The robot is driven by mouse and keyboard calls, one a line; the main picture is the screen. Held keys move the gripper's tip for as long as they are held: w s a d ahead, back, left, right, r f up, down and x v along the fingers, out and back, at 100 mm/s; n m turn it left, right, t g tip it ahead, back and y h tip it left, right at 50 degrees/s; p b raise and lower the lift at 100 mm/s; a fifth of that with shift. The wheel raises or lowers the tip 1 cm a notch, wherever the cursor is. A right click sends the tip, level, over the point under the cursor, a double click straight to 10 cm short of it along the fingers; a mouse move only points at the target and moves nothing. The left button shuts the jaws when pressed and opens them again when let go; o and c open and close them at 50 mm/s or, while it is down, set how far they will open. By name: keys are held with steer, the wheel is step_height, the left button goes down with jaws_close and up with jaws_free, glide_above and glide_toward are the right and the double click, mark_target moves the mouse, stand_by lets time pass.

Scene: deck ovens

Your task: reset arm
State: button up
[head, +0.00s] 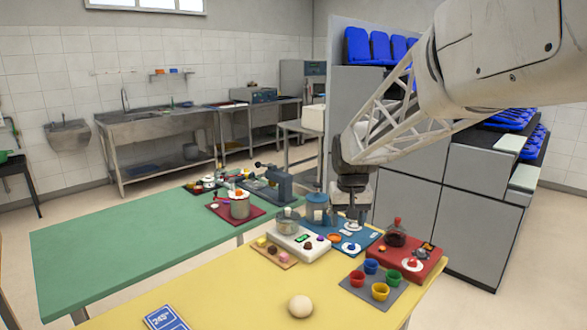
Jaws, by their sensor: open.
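My gripper (352,222) points down above the blue tray (371,238) at the far side of the yellow table (235,292). It holds nothing that I can see, and its jaws are open. The fingertips are small in the head view. Whether they touch anything on the tray, I cannot tell. My arm comes in from the upper right and slopes down to the gripper. A blue-capped jar (317,206) stands just left of the gripper. A red tray (405,262) with a dark flask (396,233) is to its right.
A grey tray (360,300) with coloured cups, a white scale (303,243) and a pale ball (300,306) are on the yellow table. The green table (110,235) adjoins it, bearing a metal pot (239,206) and a grey press (270,185). The green table's left part is clear.

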steer(key=s+d, duration=0.2)
steer(key=s, duration=1.5)
steer(key=s+d+f+t, duration=0.1)
steer(key=s+d, duration=0.1)
steer(key=s, duration=1.6)
steer(key=shift+s+d+f+m, duration=0.25)
steer(key=shift+s+d+m, duration=0.05)
steer(key=shift+d, duration=0.1)
steer(key=shift+w, duration=0.1)
stand_by(0.8)
